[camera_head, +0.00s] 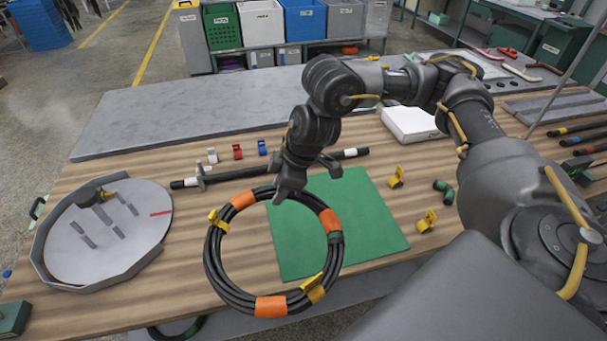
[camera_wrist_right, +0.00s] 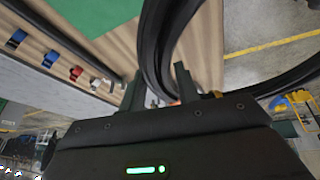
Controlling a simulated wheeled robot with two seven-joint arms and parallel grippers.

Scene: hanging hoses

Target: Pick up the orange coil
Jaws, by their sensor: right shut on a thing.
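The orange coil (camera_head: 270,305) is a ring of black hose with orange bands and yellow clips. In the head view it appears held up above the table, its lower part overlapping the table's front edge. My right gripper (camera_head: 287,192) is shut on the top of the ring. In the right wrist view the black hose (camera_wrist_right: 150,50) passes between the fingers of my right gripper (camera_wrist_right: 158,88). The fingertips are partly hidden by the hose and the gripper body. My left gripper is not in view.
A green mat (camera_head: 370,235) lies behind the coil. A round grey tray (camera_head: 110,245) stands at the left. A black rod (camera_head: 235,175), yellow clips (camera_head: 427,221) and a white box (camera_head: 412,124) lie on the table. Bins (camera_head: 262,22) stand far behind.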

